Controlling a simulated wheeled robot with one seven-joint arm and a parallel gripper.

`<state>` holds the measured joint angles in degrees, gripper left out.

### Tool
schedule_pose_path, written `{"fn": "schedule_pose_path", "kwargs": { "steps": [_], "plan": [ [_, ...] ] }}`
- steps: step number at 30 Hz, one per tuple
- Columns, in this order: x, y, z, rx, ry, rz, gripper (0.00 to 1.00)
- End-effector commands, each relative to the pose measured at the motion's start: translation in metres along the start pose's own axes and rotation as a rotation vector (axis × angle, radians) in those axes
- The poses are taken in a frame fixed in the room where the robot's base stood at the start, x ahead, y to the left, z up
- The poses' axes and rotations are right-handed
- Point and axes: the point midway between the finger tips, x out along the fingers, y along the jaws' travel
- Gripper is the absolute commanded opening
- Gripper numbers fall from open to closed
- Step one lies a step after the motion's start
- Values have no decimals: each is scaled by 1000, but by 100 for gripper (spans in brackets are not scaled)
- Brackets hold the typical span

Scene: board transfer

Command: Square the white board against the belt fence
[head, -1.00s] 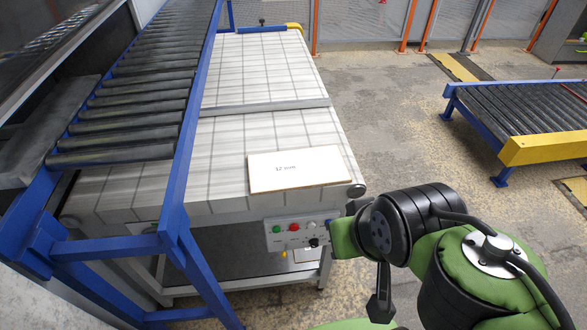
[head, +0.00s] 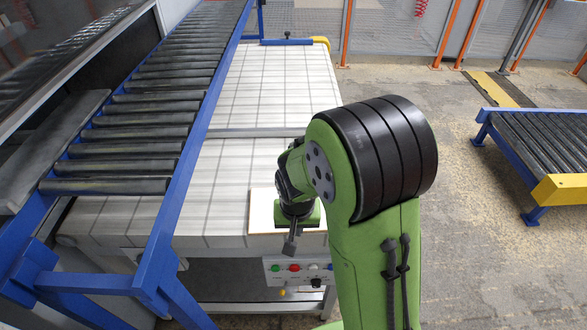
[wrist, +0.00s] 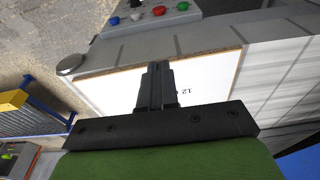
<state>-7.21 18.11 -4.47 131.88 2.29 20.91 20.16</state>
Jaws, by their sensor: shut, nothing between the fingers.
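The white board (head: 261,212) lies flat on the belt near its front end, partly hidden behind my arm and gripper in the head view. In the wrist view the board (wrist: 115,92) shows brown edges and a printed "12". A grey bar (head: 245,133), which looks like the belt fence, crosses the belt beyond the board, with a clear gap of belt between them. My gripper (head: 290,243) is over the board. In the wrist view its dark fingers (wrist: 157,85) are shut together with nothing between them. Whether the fingertips touch the board I cannot tell.
The tiled-looking white belt (head: 275,85) is bare beyond the bar. A blue-framed roller conveyor (head: 150,125) runs along its left side. A control box with coloured buttons (head: 295,268) hangs below the front end. Another roller conveyor (head: 545,140) stands at the right across open floor.

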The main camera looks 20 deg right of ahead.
Motion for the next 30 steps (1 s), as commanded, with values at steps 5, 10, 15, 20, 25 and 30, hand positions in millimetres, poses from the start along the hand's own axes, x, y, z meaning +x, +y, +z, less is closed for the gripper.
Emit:
{"fn": "schedule_pose_path", "kwargs": {
  "steps": [5, 10, 15, 20, 25, 30],
  "plan": [
    [11, 0, -1, 0, 0, 0, 0],
    [19, 0, -1, -1, -1, 0, 0],
    [28, 0, -2, -1, -1, 0, 0],
    [35, 0, -3, -1, 0, 0, 0],
    [44, 0, -4, -1, 0, 0, 0],
    [52, 0, -5, -1, 0, 0, 0]
  ]
}}
